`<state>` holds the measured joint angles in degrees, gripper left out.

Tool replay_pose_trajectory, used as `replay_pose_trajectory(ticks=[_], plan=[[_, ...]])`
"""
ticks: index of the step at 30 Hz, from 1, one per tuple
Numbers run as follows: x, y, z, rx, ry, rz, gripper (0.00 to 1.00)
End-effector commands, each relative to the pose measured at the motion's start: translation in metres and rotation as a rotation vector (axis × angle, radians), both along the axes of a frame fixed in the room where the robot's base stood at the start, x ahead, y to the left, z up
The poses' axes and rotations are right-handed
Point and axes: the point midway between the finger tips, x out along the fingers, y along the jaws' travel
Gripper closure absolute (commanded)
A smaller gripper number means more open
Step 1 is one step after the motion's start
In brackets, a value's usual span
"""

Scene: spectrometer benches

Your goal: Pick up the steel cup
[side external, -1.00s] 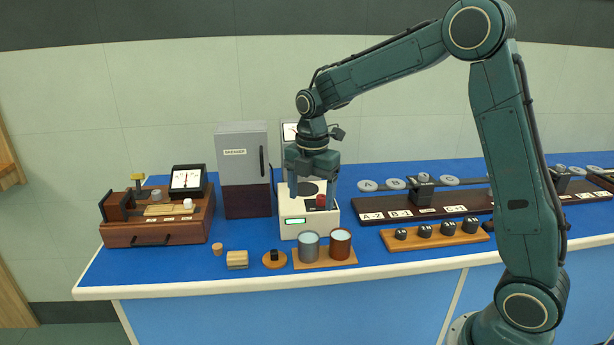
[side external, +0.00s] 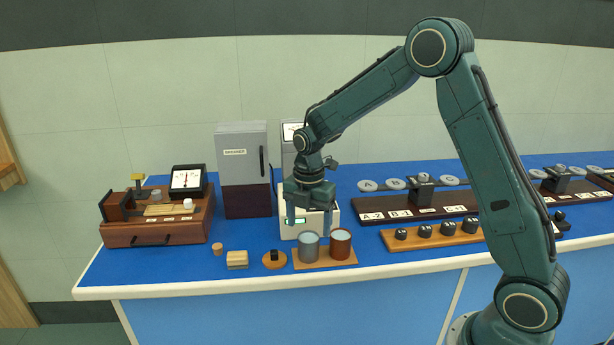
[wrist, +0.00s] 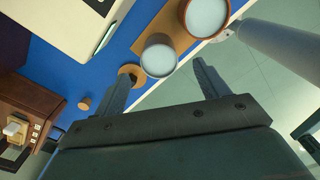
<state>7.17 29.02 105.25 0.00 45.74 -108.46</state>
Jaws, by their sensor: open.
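The steel cup (side external: 309,248) is a grey cylinder with a pale blue-white top. It stands upright on a small wooden board (side external: 325,262), left of a copper-brown cup (side external: 341,243). My gripper (side external: 309,228) is open, with its fingers pointing down, above and slightly behind the steel cup. In the wrist view the steel cup (wrist: 159,56) lies ahead of and between the two open fingers (wrist: 160,80), apart from them. Nothing is held.
A white balance (side external: 290,228) stands just behind the cups. A round wooden disc with a black piece (side external: 275,260) is to the left. A rack of dark knobs (side external: 435,234) is to the right. The bench's front edge is close.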

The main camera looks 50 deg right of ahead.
Motion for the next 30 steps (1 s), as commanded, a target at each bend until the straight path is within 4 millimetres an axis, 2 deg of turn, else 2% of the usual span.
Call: replay_pose_trajectory(ticks=[5,17,24,30], plan=[[0.000,0.000,-0.015,0.001,0.002,0.000,0.26],[0.000,0.000,-0.025,0.001,0.002,0.000,0.26],[0.000,0.000,-0.052,0.000,0.004,0.000,0.26],[0.001,0.000,-0.068,0.001,0.001,0.000,0.26]])
